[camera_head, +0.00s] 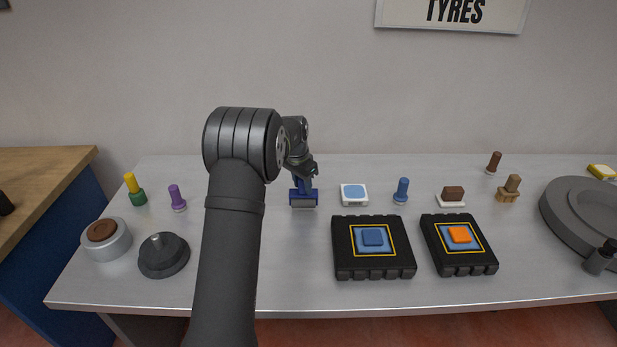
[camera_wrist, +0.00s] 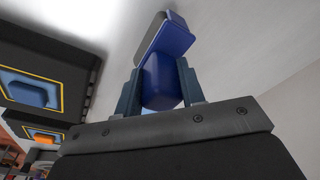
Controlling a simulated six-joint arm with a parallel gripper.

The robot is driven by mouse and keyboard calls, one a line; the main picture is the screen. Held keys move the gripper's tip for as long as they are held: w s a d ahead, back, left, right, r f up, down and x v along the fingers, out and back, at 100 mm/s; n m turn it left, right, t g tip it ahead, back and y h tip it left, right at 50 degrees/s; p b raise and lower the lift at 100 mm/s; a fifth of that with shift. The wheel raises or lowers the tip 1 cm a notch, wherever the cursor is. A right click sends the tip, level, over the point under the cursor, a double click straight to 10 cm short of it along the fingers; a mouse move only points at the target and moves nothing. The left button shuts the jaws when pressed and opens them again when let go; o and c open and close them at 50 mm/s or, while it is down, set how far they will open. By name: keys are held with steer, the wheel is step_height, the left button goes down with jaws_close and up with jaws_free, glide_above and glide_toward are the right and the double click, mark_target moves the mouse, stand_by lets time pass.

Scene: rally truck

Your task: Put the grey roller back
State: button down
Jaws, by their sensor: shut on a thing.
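The grey roller (camera_head: 303,203) has a blue frame and handle and is at the middle of the table, towards the back. My gripper (camera_head: 303,180) is above it, shut on its blue handle. In the wrist view the roller's blue body (camera_wrist: 177,40) and its grey part (camera_wrist: 150,33) stick out beyond the fingers of my gripper (camera_wrist: 160,82). I cannot tell whether the roller touches the table or hangs just above it. No marked place for the roller can be made out.
A white block with a blue top (camera_head: 353,194) stands just right of the roller. Two black pads with a blue square (camera_head: 345,262) and an orange square (camera_head: 440,258) lie in front. A purple peg (camera_head: 176,197) and a dark disc (camera_head: 164,256) are left. My arm hides part of the table.

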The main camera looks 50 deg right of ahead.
steer(key=shift+f, duration=0.45)
steer(key=shift+f, duration=0.15)
steer(key=c, duration=0.9)
jaws_free()
steer(key=shift+f, duration=0.1)
steer(key=a+r, duration=0.1)
steer(key=r, duration=1)
steer(key=a+r, duration=0.1)
steer(key=r, duration=0.5)
steer(key=shift+a+r, duration=0.15)
steer(key=shift+a, duration=0.15)
